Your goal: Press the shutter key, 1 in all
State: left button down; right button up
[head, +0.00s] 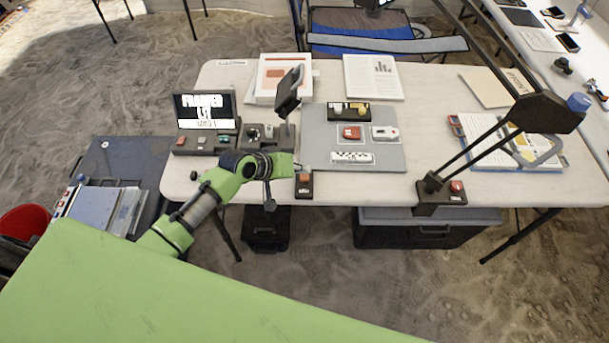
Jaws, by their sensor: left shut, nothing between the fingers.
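A small dark key box with an orange-red key (304,178) sits at the front edge of the table; it looks like the shutter key, but its label is too small to read. My left arm reaches in from the lower left. My left gripper (304,168) is shut and empty, with its tip just behind the orange-red key in the picture. I cannot tell whether the tip touches the key. My right gripper is not in view.
A grey mat (390,155) holds small blocks and a checkered scale bar. A screen (205,110) and a button console (205,143) stand left. A dark camera stand (289,95) rises behind my gripper. A lamp (545,112) overhangs the right side.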

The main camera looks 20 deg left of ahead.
aim_at(302, 177)
pick_arm(q)
jog(key=shift+f, duration=0.1)
dwell(0.7)
jog(key=shift+f, duration=0.3)
jog(key=shift+f+b, duration=0.4)
jog(key=shift+f, duration=0.1)
dwell(0.7)
jog(key=shift+r, duration=0.1)
jog(key=shift+r+p, duration=0.8)
jog(key=shift+p, duration=0.2)
notch_tip(302, 177, up, 5)
jog(key=p, duration=0.5)
jog(key=shift+r, duration=0.1)
